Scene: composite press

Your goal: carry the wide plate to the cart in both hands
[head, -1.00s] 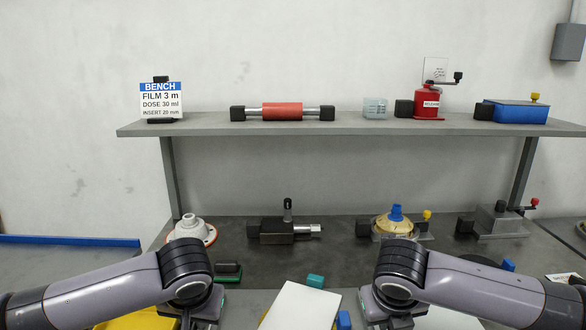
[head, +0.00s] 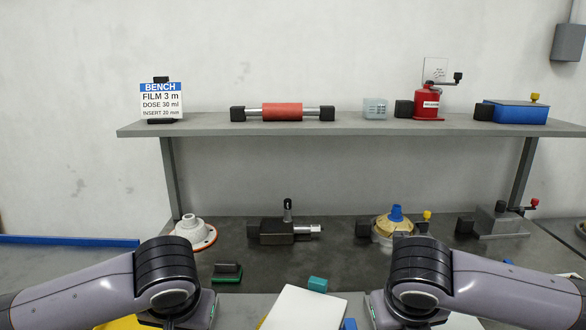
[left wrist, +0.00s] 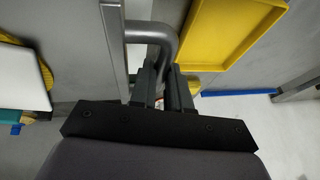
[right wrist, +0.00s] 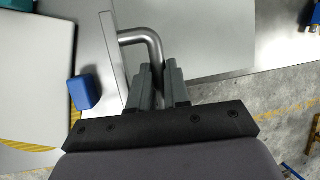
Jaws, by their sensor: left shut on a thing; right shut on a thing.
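The wide plate shows only in part. In the left wrist view I see a grey metal end strip (left wrist: 114,45) with a bent round bar handle (left wrist: 168,40). My left gripper (left wrist: 165,78) is shut on that handle. In the right wrist view a similar strip (right wrist: 112,50) carries another bent handle (right wrist: 148,42), and my right gripper (right wrist: 163,78) is shut on it. How far the plate's face reaches between the strips I cannot tell. In the head view both grippers are largely cut off at the bottom edge. The cart cannot be made out.
A white panel (head: 303,308) lies between my arms, with a teal block (head: 317,284) behind it and a blue block (right wrist: 85,93) beside it. A yellow tray (left wrist: 235,30) lies near my left gripper. Fixtures, including a white flanged hub (head: 190,232), line the bench under a shelf (head: 350,124).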

